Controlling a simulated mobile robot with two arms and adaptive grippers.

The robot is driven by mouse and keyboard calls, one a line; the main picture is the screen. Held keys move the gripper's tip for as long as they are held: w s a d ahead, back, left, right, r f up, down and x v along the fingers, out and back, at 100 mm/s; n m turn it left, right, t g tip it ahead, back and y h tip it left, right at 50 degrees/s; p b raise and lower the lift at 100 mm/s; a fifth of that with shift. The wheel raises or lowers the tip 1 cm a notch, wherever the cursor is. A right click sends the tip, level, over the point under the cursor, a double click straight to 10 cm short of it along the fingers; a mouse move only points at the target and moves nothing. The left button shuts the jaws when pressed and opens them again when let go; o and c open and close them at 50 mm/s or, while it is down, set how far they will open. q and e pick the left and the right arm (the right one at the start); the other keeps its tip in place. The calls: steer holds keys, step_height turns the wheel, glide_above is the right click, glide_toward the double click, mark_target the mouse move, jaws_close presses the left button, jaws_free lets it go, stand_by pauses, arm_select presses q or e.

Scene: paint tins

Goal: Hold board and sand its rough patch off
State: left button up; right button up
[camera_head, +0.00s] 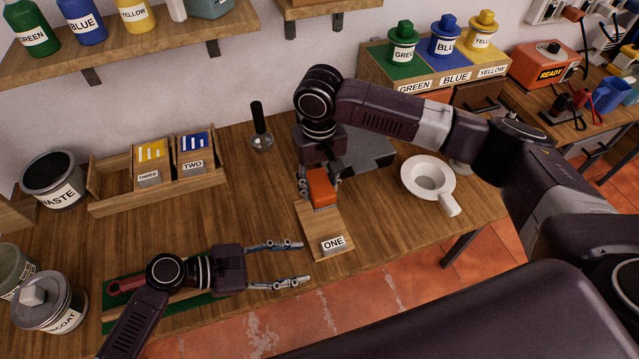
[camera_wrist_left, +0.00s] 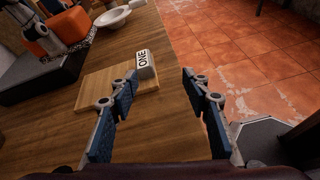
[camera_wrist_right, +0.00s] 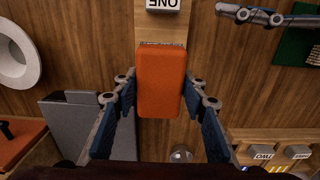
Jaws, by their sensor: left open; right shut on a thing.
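The light wooden board (camera_head: 312,228) lies on the bench, with a white ONE block (camera_head: 333,244) at its near end. My right gripper (camera_head: 318,183) is shut on an orange sanding block (camera_head: 321,190) over the board's far end. The right wrist view shows the orange block (camera_wrist_right: 161,80) between the fingers. The block hides that part of the board; I cannot clearly make out the rough patch. My left gripper (camera_head: 304,262) is open and empty, just left of the board's near end. In the left wrist view, the board (camera_wrist_left: 98,90) and ONE block (camera_wrist_left: 146,64) show beyond its spread fingers.
A dark grey slab (camera_head: 368,150) lies behind the board, and a white bowl with a handle (camera_head: 428,180) stands to its right. A wooden rack (camera_head: 115,208) and waste bin (camera_head: 53,180) are on the left. The bench's front edge runs close by the board's near end.

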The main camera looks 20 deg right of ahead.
mark_target(328, 245)
arm_select(q)
steer(key=w+n, duration=0.2)
steer(key=shift+w+a+r+n, duration=0.1)
steer(key=shift+a+r+n, duration=0.05)
steer(key=shift+a+n, duration=0.15)
steer(key=shift+w+n+h, duration=0.25)
steer(key=shift+n+h, duration=0.05)
steer(key=shift+d, duration=0.15)
arm_select(e)
steer(key=shift+f, duration=0.15)
arm_select(q)
steer(key=b+x, duration=0.4)
steer(key=x, duration=0.7)
steer(key=shift+w+d+b, duration=0.2)
steer(key=shift+d+b, duration=0.1)
steer(key=shift+b, duration=0.1)
arm_select(e)
step_height(328, 245, down, 4)
steer(key=shift+f, duration=0.2)
arm_select(q)
steer(key=shift+c, duration=0.7)
jaws_close()
steer(key=shift+o, duration=0.7)
jaws_free()
